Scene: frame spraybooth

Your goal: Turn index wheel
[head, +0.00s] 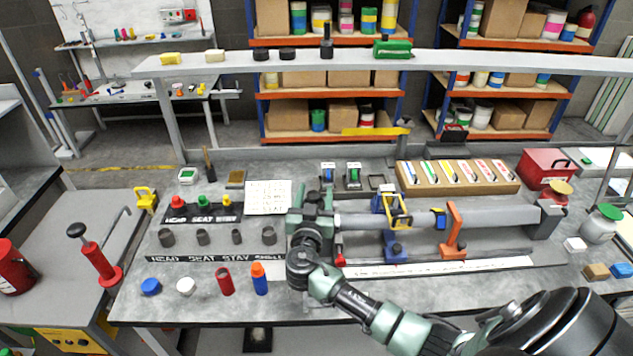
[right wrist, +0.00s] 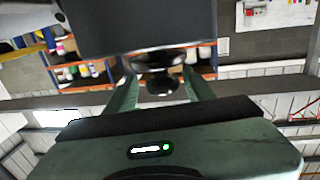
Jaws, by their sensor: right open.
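My right gripper (head: 316,198) is at the left end of a long grey tube (head: 440,216) on the bench fixture. My gripper and wrist cover much of that end, and I cannot make out the index wheel clearly in the head view. In the right wrist view the gripper (right wrist: 160,80) is open, its two green fingers apart. A dark rounded knob-like part (right wrist: 160,84) with a shiny rim shows between the fingers; I cannot tell whether they touch it, or whether it belongs to the index wheel. My left gripper is not in view.
Blue (head: 395,246) and orange (head: 454,232) supports stand along the tube. A red bottle (head: 225,282), an orange-capped blue bottle (head: 260,279) and small cups are left of my wrist. A white rule strip (head: 440,267) lies along the front. A raised shelf (head: 470,62) spans the back.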

